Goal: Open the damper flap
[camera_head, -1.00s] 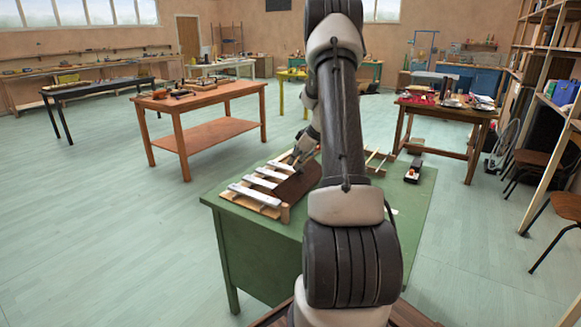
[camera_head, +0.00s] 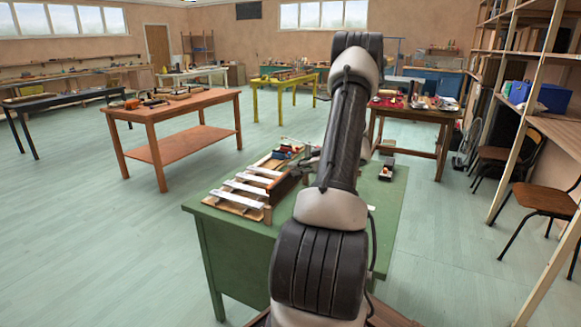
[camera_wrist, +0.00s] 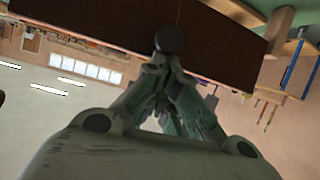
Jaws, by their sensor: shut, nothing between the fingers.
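The damper flap (camera_head: 287,184) is a dark brown board. In the head view it stands steeply along the right side of the metal bars (camera_head: 245,189) on their wooden frame. In the wrist view the flap (camera_wrist: 90,22) fills the top of the picture, with a dark round knob (camera_wrist: 169,39) on its near side. My gripper (camera_wrist: 163,66) is shut and empty, its fingertips right at the knob; I cannot tell whether they touch it. In the head view my arm hides most of the gripper and part of the flap.
The instrument stands on a green table (camera_head: 225,227). A small black and red device (camera_head: 387,170) sits at its far right. Small colourful items (camera_head: 285,151) lie behind the bars. An orange table (camera_head: 185,104) and a cluttered table (camera_head: 440,118) stand beyond.

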